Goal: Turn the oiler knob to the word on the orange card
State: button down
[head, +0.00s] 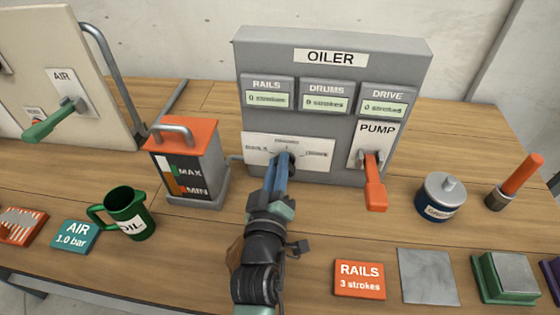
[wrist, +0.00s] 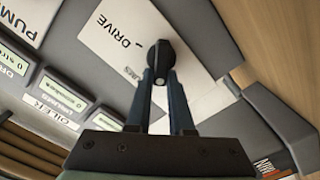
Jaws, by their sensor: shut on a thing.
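The oiler (head: 335,62) is a grey box standing at the back of the bench. Its black knob (wrist: 161,56) sits on a white plate (head: 262,150) with a word at left, top and right; the wrist view reads DRIVE beside it. My gripper (head: 281,168) is shut on the knob, with blue fingers on either side of it in the wrist view (wrist: 161,80). I cannot tell which word the knob points to. The orange card (head: 360,279) reads RAILS, 3 strokes, and lies at the front of the bench.
The orange PUMP lever (head: 375,185) hangs down right of the knob. RAILS, DRUMS and DRIVE displays appear to show 0 strokes. An oil tank (head: 185,165) and green oil mug (head: 130,213) stand left; a grease tin (head: 440,197) stands right.

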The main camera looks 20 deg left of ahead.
jog(key=n, duration=0.4)
jog(key=n+p, duration=0.1)
jog(key=shift+s+a+f+n, duration=0.1)
jog(key=shift+a+f+n, duration=0.15)
jog(key=shift+f+n, duration=0.15)
jog(key=shift+f, duration=0.1)
dwell(0.3)
jog(key=c, duration=0.8)
grip_release()
jog(key=b+v, duration=0.1)
jog(key=v, duration=1)
jog(key=shift+s, duration=0.15)
jog(key=shift+b+v, duration=0.3)
jog(key=shift+v, duration=0.55)
